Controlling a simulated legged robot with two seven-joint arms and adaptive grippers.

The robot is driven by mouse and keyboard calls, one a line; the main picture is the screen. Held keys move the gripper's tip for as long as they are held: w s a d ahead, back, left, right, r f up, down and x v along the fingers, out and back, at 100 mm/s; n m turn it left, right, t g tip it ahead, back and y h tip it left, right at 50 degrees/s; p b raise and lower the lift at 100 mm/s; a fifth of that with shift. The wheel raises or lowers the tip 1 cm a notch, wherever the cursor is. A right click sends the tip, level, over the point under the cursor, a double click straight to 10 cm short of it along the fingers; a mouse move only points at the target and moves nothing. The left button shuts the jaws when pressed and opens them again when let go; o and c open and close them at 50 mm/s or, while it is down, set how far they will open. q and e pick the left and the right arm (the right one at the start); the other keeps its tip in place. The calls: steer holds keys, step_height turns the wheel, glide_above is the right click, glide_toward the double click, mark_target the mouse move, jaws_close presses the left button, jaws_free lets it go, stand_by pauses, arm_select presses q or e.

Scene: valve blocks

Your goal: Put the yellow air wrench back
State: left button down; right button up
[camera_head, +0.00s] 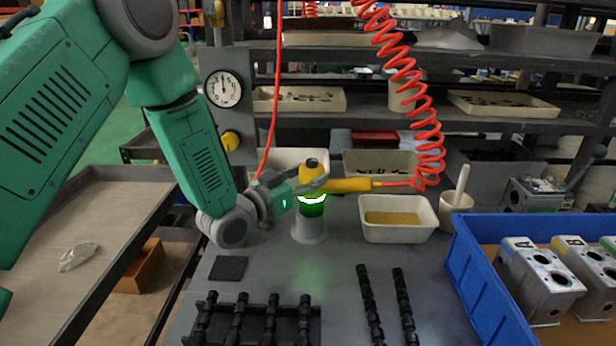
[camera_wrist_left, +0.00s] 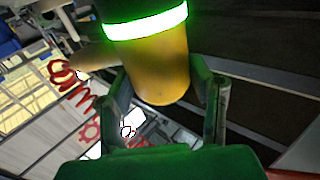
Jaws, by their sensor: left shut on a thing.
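The yellow air wrench (camera_head: 345,186) is held above the grey round stand (camera_head: 310,226) on the bench. A red coiled hose runs from its right end. A glowing white-green band (camera_head: 312,199) circles its lower part, with green below, close over the stand; I cannot tell whether it touches the stand. My left gripper (camera_head: 312,184) is shut on the wrench. In the left wrist view the wrench body (camera_wrist_left: 158,75) lies between the two fingers of my left gripper (camera_wrist_left: 162,100), with the glowing band (camera_wrist_left: 145,22) at the top. My right gripper is not in view.
A white tray (camera_head: 399,233) and a white cup (camera_head: 456,219) stand to the right. A blue crate (camera_head: 470,270) with metal valve blocks (camera_head: 540,280) is at the right. Black shafts (camera_head: 384,305) and a black rack (camera_head: 256,325) lie in front. The red hose (camera_head: 428,120) hangs above.

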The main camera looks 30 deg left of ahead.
arm_select(q)
steer(key=shift+d, duration=0.1)
steer(key=c, duration=0.6)
jaws_free()
steer(key=shift+c, duration=0.2)
steer(key=shift+s+f, duration=0.1)
steer(key=shift+f, duration=0.05)
steer(key=v, duration=1.1)
steer(key=shift+s, duration=0.35)
